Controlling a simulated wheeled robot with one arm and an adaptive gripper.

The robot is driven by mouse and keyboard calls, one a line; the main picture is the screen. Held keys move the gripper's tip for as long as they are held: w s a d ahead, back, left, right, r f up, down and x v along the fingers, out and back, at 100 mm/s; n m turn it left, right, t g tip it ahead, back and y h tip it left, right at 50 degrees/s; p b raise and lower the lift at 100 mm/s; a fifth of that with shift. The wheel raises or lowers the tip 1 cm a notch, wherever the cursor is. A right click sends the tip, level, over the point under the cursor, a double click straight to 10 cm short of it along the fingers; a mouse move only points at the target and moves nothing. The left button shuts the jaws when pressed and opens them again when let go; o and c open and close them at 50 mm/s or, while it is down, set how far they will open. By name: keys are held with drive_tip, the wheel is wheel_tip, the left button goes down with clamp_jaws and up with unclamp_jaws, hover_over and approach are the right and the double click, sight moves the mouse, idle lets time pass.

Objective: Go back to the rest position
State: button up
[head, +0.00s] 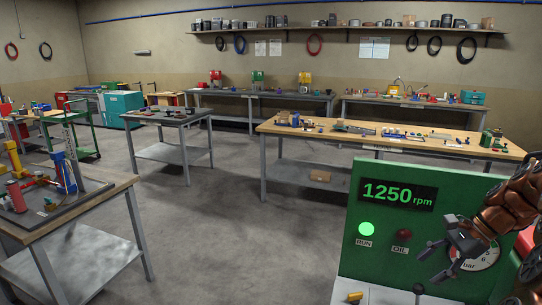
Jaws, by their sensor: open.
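My gripper (440,262) is at the lower right, at the end of my orange-brown arm. Its dark fingers are apart and nothing shows between them. It is in front of a green machine panel (350,208) and hides part of a round pressure gauge (487,254). The panel has a display (397,194) reading 1250 rpm, a lit green RUN lamp (366,229) and a dark red OIL lamp (404,234). I cannot tell how far the fingers are from the panel.
A pale ledge with a yellow piece (354,297) lies below the panel. A workbench (85,214) with coloured parts stands at the left. A long wooden-topped bench (340,145) stands behind the panel. The grey floor (215,235) between the benches is clear.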

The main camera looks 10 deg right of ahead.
drive_tip(key=s+a+r+n+g+h, duration=0.1)
drive_tip(key=s+a+n+g, duration=0.2)
drive_tip(key=a, duration=0.7)
drive_tip(key=s+a+n+h, duration=0.1)
drive_tip(key=s+a+n, duration=0.4)
drive_tip(key=a, duration=0.5)
drive_tip(key=s+a+f+n+h, duration=0.1)
drive_tip(key=s+a+f+n, duration=0.1)
drive_tip(key=s, duration=0.3)
drive_tip(key=s+a+f+n+h, duration=0.1)
drive_tip(key=s+a+n+h, duration=0.1)
drive_tip(key=s+n, duration=0.2)
drive_tip(key=s+a+f+n+g+h, duration=0.1)
drive_tip(key=s+a+f+n, duration=0.1)
drive_tip(key=s, duration=0.6)
drive_tip(key=shift+a+f+n+h, duration=0.3)
drive_tip(key=shift+a+n, duration=0.2)
drive_tip(key=shift+n, duration=0.5)
